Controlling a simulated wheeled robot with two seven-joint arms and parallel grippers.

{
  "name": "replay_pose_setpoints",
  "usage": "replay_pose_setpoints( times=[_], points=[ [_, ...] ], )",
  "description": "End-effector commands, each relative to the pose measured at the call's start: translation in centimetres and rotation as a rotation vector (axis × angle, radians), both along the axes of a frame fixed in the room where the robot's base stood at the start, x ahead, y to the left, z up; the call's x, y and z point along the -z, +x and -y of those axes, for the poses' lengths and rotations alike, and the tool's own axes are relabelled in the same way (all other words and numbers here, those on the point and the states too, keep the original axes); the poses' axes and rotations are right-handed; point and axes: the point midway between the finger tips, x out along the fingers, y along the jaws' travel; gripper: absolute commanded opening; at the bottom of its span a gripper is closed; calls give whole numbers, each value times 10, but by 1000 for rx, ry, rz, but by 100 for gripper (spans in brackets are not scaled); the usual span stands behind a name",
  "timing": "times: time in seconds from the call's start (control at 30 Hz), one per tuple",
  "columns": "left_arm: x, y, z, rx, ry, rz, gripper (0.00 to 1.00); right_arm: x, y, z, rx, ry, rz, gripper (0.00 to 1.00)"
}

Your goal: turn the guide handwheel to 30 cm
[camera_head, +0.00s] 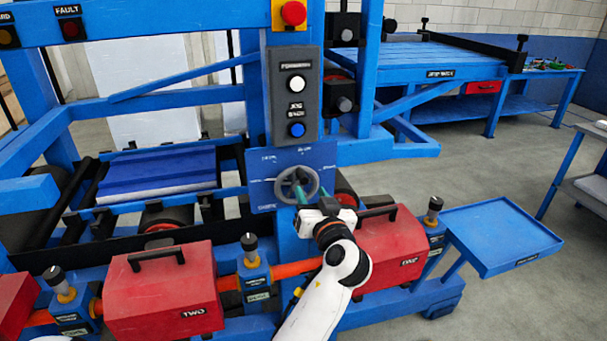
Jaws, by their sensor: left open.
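The guide handwheel (278,184) is a grey ring with a dark hub on a blue scale plate (261,193) at the centre of the head view. White marks are on the plate around the wheel, but they are too small to read, and I cannot tell the setting. My left gripper (300,193) is at the wheel, its greenish fingers open over the hub and lower part of the ring. I cannot tell whether they touch it. The gripper and white arm hide the wheel's lower edge. My right gripper is not in view.
Above the wheel is a panel with a white button (296,84), a blue button (297,130) and a red emergency knob (293,13). Red boxes with black handles (163,290) (389,245) flank my arm. A blue tray (502,233) juts out at the right.

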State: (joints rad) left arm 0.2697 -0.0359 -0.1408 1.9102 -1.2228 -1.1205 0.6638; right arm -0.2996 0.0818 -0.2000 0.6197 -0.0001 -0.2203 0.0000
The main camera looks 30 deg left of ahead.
Motion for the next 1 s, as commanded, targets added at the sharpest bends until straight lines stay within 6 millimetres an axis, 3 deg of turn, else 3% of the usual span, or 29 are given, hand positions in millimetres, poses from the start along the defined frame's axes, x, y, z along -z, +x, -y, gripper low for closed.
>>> replay_pose_setpoints(
  times=[0.03, 0.3, 0.77, 0.87, 1.0],
  points=[
    [-5, 8, -10, -2, 5, -2, 42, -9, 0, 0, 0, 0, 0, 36],
    [-3, 38, -45, -1, 3, -2, 42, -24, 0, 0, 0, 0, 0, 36],
    [1, 48, -56, 2, 0, -1, 42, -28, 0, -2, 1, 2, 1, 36],
    [1, 48, -56, 2, 0, -1, 31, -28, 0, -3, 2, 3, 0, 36],
    [1, 48, -56, 2, 0, -2, 8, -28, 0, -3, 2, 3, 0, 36]
  ],
)
